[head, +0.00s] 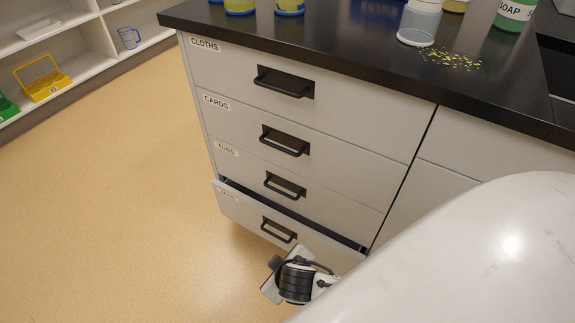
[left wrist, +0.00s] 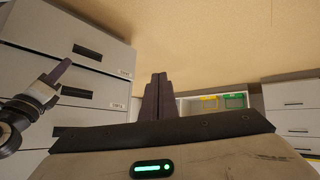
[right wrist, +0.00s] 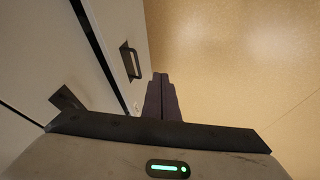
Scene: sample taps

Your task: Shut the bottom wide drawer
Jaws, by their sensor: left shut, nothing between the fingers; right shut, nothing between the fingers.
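The bottom wide drawer (head: 250,215) is the lowest of a stack of pale grey drawers. It stands a little open in the head view, with a dark gap along its top edge. Its black handle (head: 278,230) also shows in the right wrist view (right wrist: 132,62). My right gripper (right wrist: 161,76) is shut and empty, close in front of this drawer. In the head view its hand appears below the handle; I cannot tell whether it touches. My left gripper (left wrist: 158,76) is shut and empty, its fingers pointing past the drawers. The head view does not show it.
The drawers above, CLOTHS (head: 230,65), CARDS (head: 235,118) and TUBS (head: 245,165), look shut. A black counter (head: 350,55) holds bottles and spilled yellow bits. Shelves (head: 80,65) stand at far left. The floor (head: 110,200) left of the drawers is clear.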

